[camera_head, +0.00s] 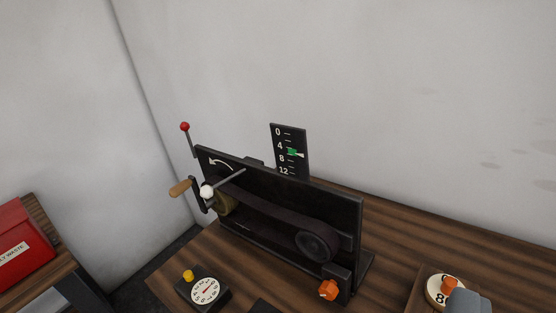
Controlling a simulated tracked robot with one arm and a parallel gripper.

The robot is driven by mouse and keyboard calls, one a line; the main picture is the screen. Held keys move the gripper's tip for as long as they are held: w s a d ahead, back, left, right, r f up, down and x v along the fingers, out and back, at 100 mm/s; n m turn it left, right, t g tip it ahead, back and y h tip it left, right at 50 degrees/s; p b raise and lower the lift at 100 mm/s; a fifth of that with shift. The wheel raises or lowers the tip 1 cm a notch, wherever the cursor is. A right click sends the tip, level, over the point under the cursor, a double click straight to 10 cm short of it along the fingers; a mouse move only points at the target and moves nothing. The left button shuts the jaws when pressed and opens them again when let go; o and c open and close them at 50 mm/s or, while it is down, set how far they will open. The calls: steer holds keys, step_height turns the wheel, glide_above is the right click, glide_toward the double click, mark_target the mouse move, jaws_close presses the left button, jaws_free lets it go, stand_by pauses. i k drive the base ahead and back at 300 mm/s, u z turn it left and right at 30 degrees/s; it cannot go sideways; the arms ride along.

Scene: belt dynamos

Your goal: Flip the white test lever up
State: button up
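The white test lever is a grey rod with a white ball knob (207,191) at its lower left end. The rod slopes up and right from the knob across the black panel (285,185) of the belt dynamo.
A red-knobbed lever (185,127) and a wooden crank handle (181,187) flank the white knob. A dial (205,290), an orange knob (328,290) and a numbered disc (438,289) sit on the wooden bench (390,238). A scale plate (289,145) stands behind. A red bin (20,245) is left.

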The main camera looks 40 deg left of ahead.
mark_target(206, 192)
steer(key=u, duration=0.95)
steer(key=k, duration=0.85)
steer(key=z, duration=0.4)
steer(key=i, duration=0.5)
steer(key=u, duration=0.05)
